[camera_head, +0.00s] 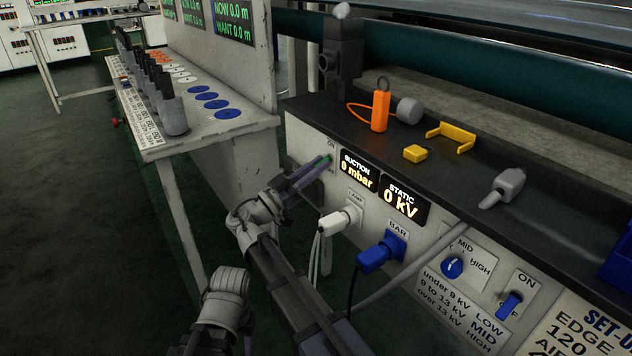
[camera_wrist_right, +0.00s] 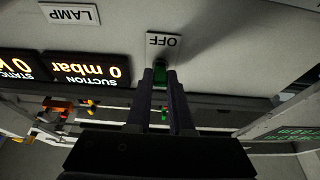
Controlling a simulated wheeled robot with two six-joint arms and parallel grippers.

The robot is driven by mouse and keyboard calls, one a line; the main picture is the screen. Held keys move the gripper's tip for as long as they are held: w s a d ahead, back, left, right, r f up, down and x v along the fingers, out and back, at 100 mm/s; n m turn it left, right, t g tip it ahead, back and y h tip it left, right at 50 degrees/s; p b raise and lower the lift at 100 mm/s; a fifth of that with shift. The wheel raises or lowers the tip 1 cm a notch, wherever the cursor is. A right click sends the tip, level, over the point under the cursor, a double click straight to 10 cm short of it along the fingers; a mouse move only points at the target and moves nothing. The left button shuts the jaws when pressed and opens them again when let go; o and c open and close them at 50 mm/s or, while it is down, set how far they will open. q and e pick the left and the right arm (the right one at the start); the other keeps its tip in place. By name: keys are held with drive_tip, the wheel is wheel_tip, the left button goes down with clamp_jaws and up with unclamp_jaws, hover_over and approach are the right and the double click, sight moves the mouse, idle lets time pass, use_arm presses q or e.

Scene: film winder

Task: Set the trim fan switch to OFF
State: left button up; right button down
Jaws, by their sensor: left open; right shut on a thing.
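A small green switch lever (camera_head: 326,160) is on the grey front panel, with an ON label above it. In the right wrist view, which is upside down, the green lever (camera_wrist_right: 160,74) is between my right fingertips beside the OFF label (camera_wrist_right: 163,41). My right gripper (camera_head: 318,168) is shut on this lever. The fingers hide most of it, so I cannot tell which way it tilts. No name label for this switch shows. My left arm's wrist is low in the head view; its fingers do not show.
Right of the lever are the suction display (camera_head: 357,172), the white lamp plug (camera_head: 338,222) and the blue bar plug (camera_head: 380,252). A blue knob (camera_head: 453,267) and a blue ON/OFF switch (camera_head: 510,304) are further right. A side desk (camera_head: 190,140) stands left.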

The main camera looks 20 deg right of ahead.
use_arm(q)
drive_tip(key=shift+f+b, duration=1.05)
drive_tip(key=shift+f, duration=0.45)
use_arm(e)
drive_tip(key=shift+d+f+h, duration=0.1)
drive_tip(key=shift+f+h, duration=0.2)
drive_tip(key=shift+h, duration=0.4)
drive_tip(key=c, duration=0.8)
unclamp_jaws()
